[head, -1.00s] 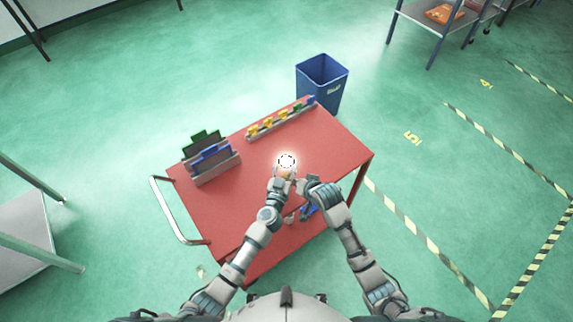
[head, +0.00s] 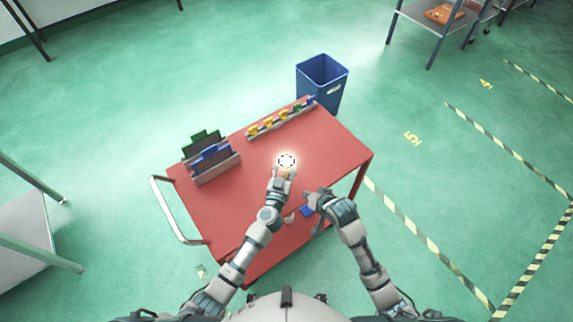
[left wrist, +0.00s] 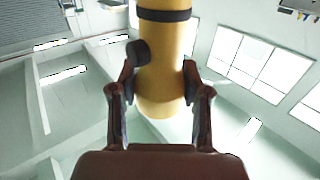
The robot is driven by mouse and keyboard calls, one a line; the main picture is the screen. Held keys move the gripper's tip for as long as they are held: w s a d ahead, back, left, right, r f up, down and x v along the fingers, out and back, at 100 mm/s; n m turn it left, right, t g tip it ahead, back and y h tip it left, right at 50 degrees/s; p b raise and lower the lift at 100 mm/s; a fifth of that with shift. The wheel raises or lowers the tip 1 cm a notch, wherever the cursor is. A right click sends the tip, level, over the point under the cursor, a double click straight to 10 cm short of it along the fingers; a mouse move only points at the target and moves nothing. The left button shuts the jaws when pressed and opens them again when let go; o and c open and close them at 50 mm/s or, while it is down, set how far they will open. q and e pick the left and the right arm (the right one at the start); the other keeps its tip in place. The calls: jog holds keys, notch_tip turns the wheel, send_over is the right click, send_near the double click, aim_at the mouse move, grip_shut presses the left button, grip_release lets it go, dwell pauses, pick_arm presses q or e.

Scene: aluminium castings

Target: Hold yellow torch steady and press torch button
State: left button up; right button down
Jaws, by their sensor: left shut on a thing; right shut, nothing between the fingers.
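The yellow torch (left wrist: 168,62) fills the middle of the left wrist view, with a black band and a round black button (left wrist: 137,53) on its left side. My left gripper (left wrist: 158,92) is shut on the torch, one finger on each side. In the head view my left gripper (head: 284,174) is over the red cart, and a bright glow (head: 286,161) shows at the torch's end, hiding most of it. My right gripper (head: 311,197) is lower and to the right, apart from the torch, shut and empty.
The red cart (head: 330,150) carries a rack of yellow, green and blue items (head: 275,121) at the back and a holder with green and blue panels (head: 215,170) at left. A blue object (head: 306,211) lies near my right gripper. A blue bin (head: 321,82) stands behind.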

pick_arm(q)
jog(key=o, duration=1.4)
jog(key=shift+c, duration=0.2)
